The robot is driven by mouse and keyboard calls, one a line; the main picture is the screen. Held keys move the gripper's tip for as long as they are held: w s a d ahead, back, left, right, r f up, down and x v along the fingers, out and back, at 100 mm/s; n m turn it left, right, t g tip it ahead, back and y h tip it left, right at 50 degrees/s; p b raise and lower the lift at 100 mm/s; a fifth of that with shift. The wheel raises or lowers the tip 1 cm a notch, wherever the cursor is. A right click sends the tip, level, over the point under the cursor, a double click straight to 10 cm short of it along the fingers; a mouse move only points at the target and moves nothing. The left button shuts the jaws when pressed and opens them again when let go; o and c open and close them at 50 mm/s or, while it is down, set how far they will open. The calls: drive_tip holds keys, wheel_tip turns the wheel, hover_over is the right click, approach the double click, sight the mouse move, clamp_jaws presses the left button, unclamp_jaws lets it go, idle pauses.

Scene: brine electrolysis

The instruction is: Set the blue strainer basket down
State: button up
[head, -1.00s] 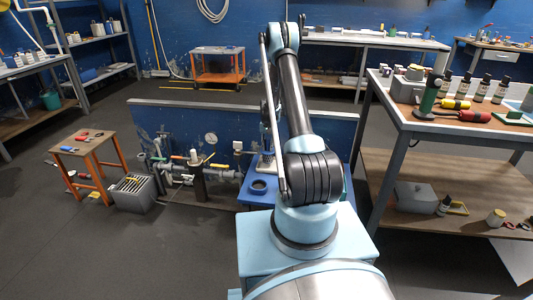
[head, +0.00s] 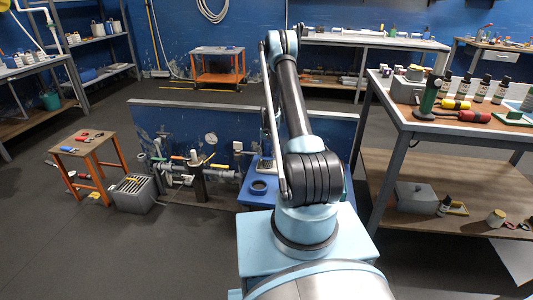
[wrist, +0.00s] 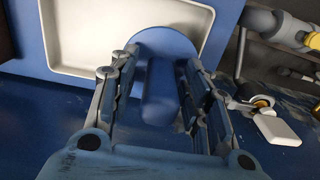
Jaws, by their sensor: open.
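The blue strainer basket (wrist: 175,45) shows in the wrist view as a round blue disc with a thick blue post (wrist: 158,95) pointing toward the camera. My gripper (wrist: 158,62) is open, with one finger on each side of the post. The basket overlaps the right part of a pale-floored blue tray (wrist: 73,65); I cannot tell whether it rests there. In the head view my own arm hides the basket and most of my gripper.
A blue bench (head: 250,198) with a dark ring (head: 260,186) stands beside my arm. Pipework with a gauge (head: 211,139) is to its left. A grey slotted crate (head: 133,193) and an orange stool (head: 90,150) stand further left. A loaded workbench (head: 440,128) is on the right.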

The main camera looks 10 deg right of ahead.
wheel_tip(320, 180, up, 12)
drive_tip(key=shift+r, duration=0.15)
drive_tip(key=s+r+n+t, duration=0.1)
drive_tip(key=s+r+n, duration=0.1)
drive_tip(key=s+r, duration=2.55)
drive_tip(key=s, duration=0.6)
drive_tip(key=s+r, duration=0.2)
drive_tip(key=s, duration=0.7)
drive_tip(key=s+f+n, duration=0.1)
drive_tip(key=s+f, duration=0.3)
drive_tip(key=s, duration=0.3)
drive_tip(key=s+f+t, duration=0.1)
drive_tip(key=s+f, duration=0.2)
drive_tip(key=s, duration=0.4)
drive_tip(key=shift+s+f+n, duration=0.2)
drive_tip(key=shift+f+n, duration=0.15)
drive_tip(key=shift+n, duration=0.05)
drive_tip(key=shift+a, duration=0.1)
